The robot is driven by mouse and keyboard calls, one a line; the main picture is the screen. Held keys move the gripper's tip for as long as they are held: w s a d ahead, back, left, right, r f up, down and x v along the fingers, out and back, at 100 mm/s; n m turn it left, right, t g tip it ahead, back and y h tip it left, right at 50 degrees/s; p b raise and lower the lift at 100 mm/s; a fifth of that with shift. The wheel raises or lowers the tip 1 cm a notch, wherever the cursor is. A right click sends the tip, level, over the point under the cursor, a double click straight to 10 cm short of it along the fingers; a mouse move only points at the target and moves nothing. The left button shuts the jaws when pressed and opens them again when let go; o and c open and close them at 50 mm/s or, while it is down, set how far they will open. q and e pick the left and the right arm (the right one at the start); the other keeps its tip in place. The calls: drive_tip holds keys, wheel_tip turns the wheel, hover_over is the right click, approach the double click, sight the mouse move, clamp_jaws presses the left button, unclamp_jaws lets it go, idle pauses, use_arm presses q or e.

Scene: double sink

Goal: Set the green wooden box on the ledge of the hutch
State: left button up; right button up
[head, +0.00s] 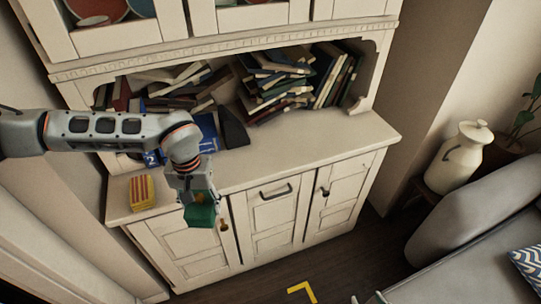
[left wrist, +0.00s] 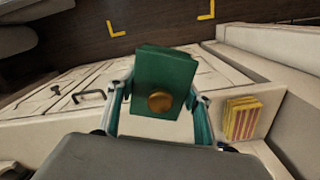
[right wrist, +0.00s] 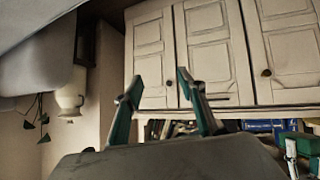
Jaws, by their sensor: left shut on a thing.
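The green wooden box (head: 201,215) is in my left gripper (head: 197,196), just off the front edge of the hutch ledge (head: 300,150). In the left wrist view, the green box (left wrist: 165,65) shows a round brassy knob and sits between the two fingers of my left gripper (left wrist: 160,95). What looks like the same green box shows at the right edge of the right wrist view (right wrist: 300,144). My right gripper (right wrist: 160,95) is open with nothing between its fingers; the head view does not show it.
A yellow-and-red striped block (head: 142,192) stands at the ledge's left end. A dark wedge (head: 233,128) and a blue book (head: 207,130) lie near the middle. Piled books (head: 275,85) fill the shelf behind. The ledge's right half is clear. A white jug (head: 460,157) stands right.

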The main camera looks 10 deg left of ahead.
use_arm(q)
drive_tip(key=w+a+r+n+b, duration=0.1)
drive_tip(key=w+a+r+n, duration=0.4)
drive_tip(key=w+r+n, duration=0.25)
drive_tip(key=w+a+r+n+b, duration=0.2)
drive_tip(key=w+a+r+n, duration=0.35)
drive_tip(key=w+r, duration=0.3)
drive_tip(key=f, duration=1.5)
drive_tip(key=shift+s+d+f, duration=0.25)
drive_tip(key=shift+s+d, duration=0.05)
drive_tip(key=shift+d, duration=0.1)
drive_tip(key=shift+f, duration=2.15)
use_arm(e)
drive_tip(key=shift+w+a+t+y, duration=0.35)
drive_tip(key=shift+w+a, duration=0.25)
drive_tip(key=shift+w, duration=0.25)
use_arm(q)
drive_tip(key=shift+f, duration=0.15)
use_arm(e)
drive_tip(key=shift+f, duration=0.1)
use_arm(q)
drive_tip(key=o, duration=1.2)
use_arm(e)
drive_tip(key=shift+f, duration=0.1)
